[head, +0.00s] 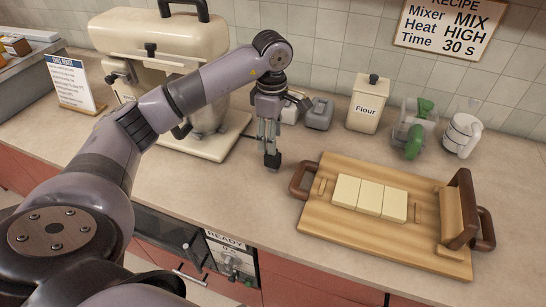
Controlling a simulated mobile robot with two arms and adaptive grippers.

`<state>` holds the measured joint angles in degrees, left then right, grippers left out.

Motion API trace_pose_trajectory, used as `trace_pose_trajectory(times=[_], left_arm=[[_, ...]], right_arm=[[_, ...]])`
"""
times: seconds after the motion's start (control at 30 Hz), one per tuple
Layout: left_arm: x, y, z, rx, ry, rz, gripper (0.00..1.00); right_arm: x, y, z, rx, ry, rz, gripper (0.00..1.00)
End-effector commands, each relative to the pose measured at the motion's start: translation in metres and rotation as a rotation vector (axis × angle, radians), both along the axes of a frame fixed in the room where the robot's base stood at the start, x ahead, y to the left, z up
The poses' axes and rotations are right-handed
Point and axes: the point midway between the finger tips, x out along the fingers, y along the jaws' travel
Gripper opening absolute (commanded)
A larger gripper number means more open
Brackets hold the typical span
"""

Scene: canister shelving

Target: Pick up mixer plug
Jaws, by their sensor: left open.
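My left gripper (270,152) hangs downward over the counter, just right of the cream mixer (140,40). Its fingers are open, with dark tips low above or at the counter; I cannot tell if they touch it. No mixer plug can be made out for certain. A small grey block (318,113) and a pale block (290,112) sit on the counter behind and right of the gripper, the pale one partly hidden by the wrist. I cannot tell whether either is the plug or a socket. My right gripper is not in view.
A wooden board (330,222) with pale blocks and a wooden press lies to the right. A Flour canister (367,105), a green-handled device (414,135) and a white mug-like item (461,135) stand behind it. A sign (72,84) stands left. Counter between gripper and board is clear.

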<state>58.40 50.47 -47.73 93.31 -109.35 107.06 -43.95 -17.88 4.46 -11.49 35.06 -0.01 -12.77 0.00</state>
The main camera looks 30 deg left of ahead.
Motion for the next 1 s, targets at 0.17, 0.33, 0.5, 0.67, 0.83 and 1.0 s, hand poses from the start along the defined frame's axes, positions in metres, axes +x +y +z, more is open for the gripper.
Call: trace_pose_trajectory(times=[0.17,0.33,0.5,0.67,0.83,1.0], left_arm=[[0.0,0.0,-0.02,0.0,0.001,0.001,0.48],[0.0,-0.001,-0.03,-0.002,0.003,0.0,0.48],[0.0,-0.002,-0.055,-0.001,0.005,0.002,0.48],[0.001,-0.002,-0.072,-0.001,0.001,0.0,0.48],[0.001,-0.002,-0.076,-0.001,-0.001,0.0,0.48],[0.001,-0.002,-0.075,-0.001,-0.001,0.0,0.42]], right_arm=[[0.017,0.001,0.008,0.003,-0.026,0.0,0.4],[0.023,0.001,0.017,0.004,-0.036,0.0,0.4],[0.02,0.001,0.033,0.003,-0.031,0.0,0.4],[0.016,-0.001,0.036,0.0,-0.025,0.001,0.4],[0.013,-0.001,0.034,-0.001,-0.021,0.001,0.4],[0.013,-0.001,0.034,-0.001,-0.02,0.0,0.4]])
